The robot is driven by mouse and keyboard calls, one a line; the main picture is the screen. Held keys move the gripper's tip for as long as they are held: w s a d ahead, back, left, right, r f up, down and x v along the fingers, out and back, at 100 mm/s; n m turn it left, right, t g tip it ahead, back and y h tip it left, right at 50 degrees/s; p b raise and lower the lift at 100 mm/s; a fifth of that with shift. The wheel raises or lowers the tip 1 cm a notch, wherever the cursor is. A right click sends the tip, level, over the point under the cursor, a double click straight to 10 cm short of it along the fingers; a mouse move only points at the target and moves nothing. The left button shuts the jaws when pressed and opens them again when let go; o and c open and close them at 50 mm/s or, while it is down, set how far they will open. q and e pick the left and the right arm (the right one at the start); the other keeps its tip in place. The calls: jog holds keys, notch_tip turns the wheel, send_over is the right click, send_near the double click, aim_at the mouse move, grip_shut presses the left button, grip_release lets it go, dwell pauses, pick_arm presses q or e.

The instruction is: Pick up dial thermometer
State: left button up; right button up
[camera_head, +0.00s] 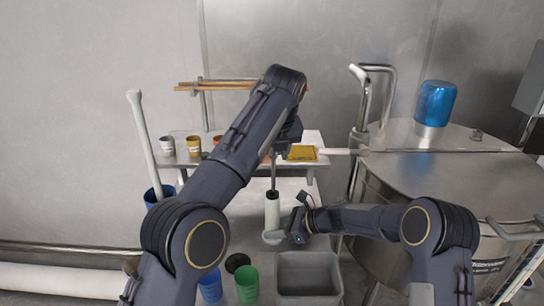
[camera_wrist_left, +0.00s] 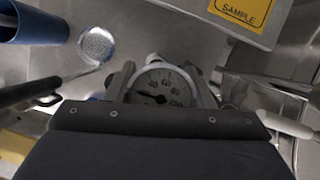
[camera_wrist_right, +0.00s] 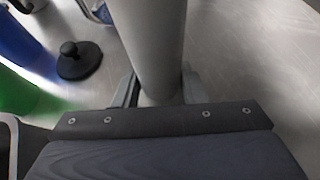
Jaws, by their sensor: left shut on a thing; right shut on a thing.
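The dial thermometer (camera_wrist_left: 162,88) shows in the left wrist view as a round white face with black numbers and a dark needle. My left gripper (camera_wrist_left: 163,94) is shut on it, one finger on each side of the dial. In the head view my left gripper (camera_head: 280,150) is above a pale upright cylinder (camera_head: 272,208), with a dark thin rod between them; the dial is hidden there by my arm. My right gripper (camera_head: 280,229) is shut on the cylinder's lower part. The right wrist view shows the cylinder (camera_wrist_right: 150,45) between the right fingers (camera_wrist_right: 155,95).
A grey bin (camera_head: 307,294), a green cup (camera_head: 247,287) and a blue cup (camera_head: 210,288) stand in front. A black knobbed disc (camera_wrist_right: 78,62) lies nearby. A yellow sign (camera_head: 302,153) is behind. A large metal tank (camera_head: 450,175) fills the right side.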

pick_arm(q)
jog(key=s+d, duration=0.4)
jog(key=s, duration=1.3)
jog(key=shift+d, duration=0.2)
pick_arm(e)
jog(key=o, duration=0.8)
jog(key=v, duration=1.1)
jog(key=shift+d, duration=0.1)
jog(key=shift+s+d+r, duration=0.15)
jog(key=shift+d+r, duration=0.05)
jog(key=shift+d, duration=0.15)
